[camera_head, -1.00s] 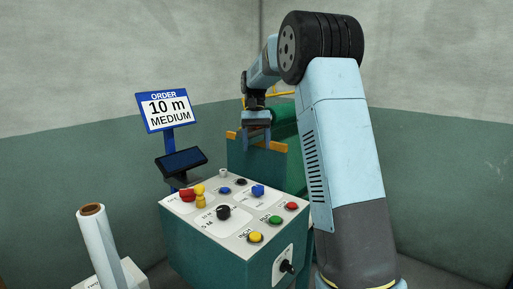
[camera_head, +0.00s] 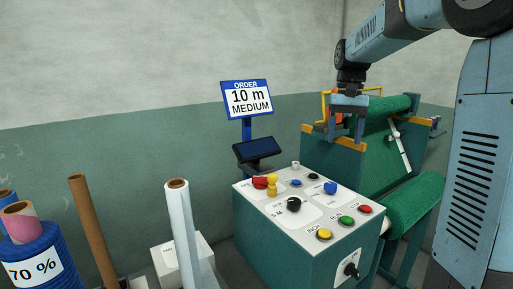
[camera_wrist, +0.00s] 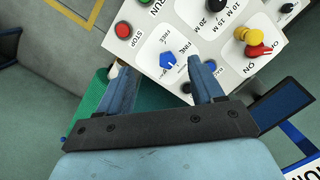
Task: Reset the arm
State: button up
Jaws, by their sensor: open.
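My light-blue arm (camera_head: 480,160) reaches in from the right. My gripper (camera_head: 345,134) hangs fingers-down behind the control console (camera_head: 300,250), in front of the green machine (camera_head: 345,165). Its two blue fingers are apart with nothing between them. In the wrist view my gripper (camera_wrist: 162,72) is also open and empty. The console's blue knob (camera_wrist: 168,60) shows between the fingers there. I cannot tell how high the fingers are above the console.
The console top has a yellow-and-red switch (camera_head: 271,185), a black dial (camera_head: 293,204) and several coloured buttons. An order sign (camera_head: 247,99) reads 10 m MEDIUM. A white roll (camera_head: 182,230), a brown tube (camera_head: 92,230) and a blue roll labelled 70 % (camera_head: 38,260) stand at left.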

jog(key=s+f+t, duration=0.2)
jog(key=s+t, duration=0.1)
jog(key=s, duration=0.9)
jog(key=s+f+n+t, duration=0.1)
jog(key=s+t, duration=0.3)
jog(key=s, duration=0.8)
jog(key=shift+s+a+f+n+h, duration=0.3)
jog(key=shift+a+f, duration=0.15)
jog(key=shift+f, duration=0.05)
jog(key=shift+s+f, duration=0.35)
